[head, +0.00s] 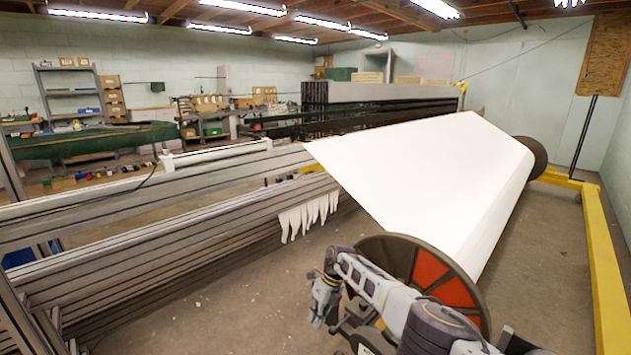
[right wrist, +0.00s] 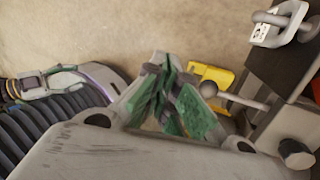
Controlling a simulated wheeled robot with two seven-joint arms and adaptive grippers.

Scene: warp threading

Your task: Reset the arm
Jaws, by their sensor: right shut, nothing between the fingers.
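My right arm comes in from the bottom right of the head view and bends over in front of the near end disc of the large roll. My right gripper (head: 318,318) hangs from it, pointing down, left of the disc and apart from the white sheet. The right wrist view shows its green-padded fingers (right wrist: 178,97) drawn together with nothing held. My left gripper is out of view. The white warp sheet (head: 430,175) stretches from the beam frame to the roll. Its roll has a dark-rimmed end disc with red panels (head: 445,282), partly hidden by my right arm.
A long grey beam frame (head: 150,250) fills the left, with white strips (head: 308,215) hanging at its end. A yellow rail (head: 603,260) runs along the right. Bare floor (head: 265,310) lies between the frame and my right gripper. The wrist view shows a yellow part (right wrist: 211,76) near the fingers.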

